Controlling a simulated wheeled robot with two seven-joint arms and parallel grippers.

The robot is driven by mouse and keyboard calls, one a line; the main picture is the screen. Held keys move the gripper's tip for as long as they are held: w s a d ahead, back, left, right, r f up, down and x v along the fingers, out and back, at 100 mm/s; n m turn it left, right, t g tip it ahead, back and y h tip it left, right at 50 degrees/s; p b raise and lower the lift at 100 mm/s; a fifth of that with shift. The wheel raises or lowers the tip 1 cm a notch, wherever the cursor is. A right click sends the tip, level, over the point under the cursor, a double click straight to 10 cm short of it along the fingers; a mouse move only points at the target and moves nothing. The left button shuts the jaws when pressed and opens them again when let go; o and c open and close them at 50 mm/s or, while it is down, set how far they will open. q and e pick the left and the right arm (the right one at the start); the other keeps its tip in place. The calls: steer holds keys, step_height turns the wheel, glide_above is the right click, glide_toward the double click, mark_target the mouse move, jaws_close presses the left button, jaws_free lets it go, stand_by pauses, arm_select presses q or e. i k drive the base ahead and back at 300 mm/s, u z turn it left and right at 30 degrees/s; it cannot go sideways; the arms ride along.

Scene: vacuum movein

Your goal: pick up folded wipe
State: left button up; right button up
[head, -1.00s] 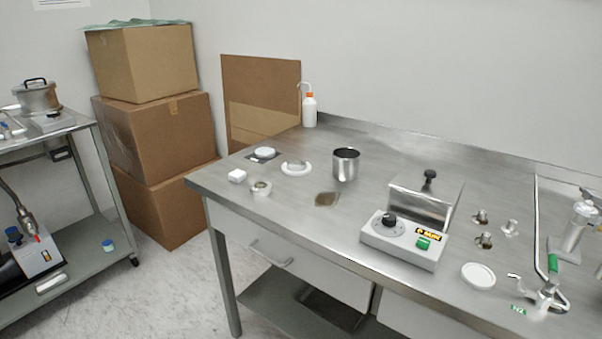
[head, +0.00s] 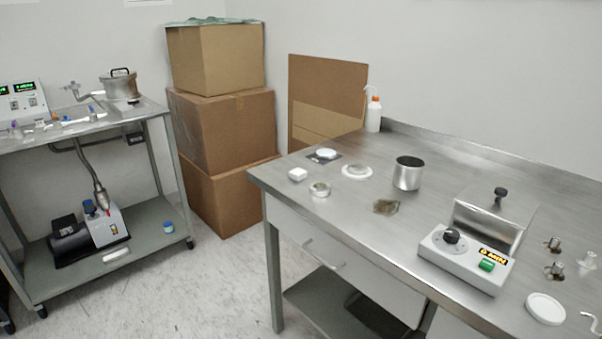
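A small white block-like pad, which looks like the folded wipe (head: 297,174), lies on the steel bench (head: 440,165) near its left corner in the head view. Its left side is close to the bench edge, and nothing covers it. A small round metal-and-glass dish (head: 319,189) stands just to its right and nearer to me. Neither of my grippers shows in the head view.
Behind the wipe are a white disc on a dark square (head: 326,154) and a white ring (head: 356,171). A steel cup (head: 407,173), a brown patch (head: 386,207) and a hotplate-like device (head: 466,258) are farther right. Stacked boxes (head: 222,115) and a cart (head: 90,250) stand left.

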mark_target(298, 174)
steer(key=u, duration=1.45)
steer(key=i, duration=2.45)
steer(key=z, duration=3.55)
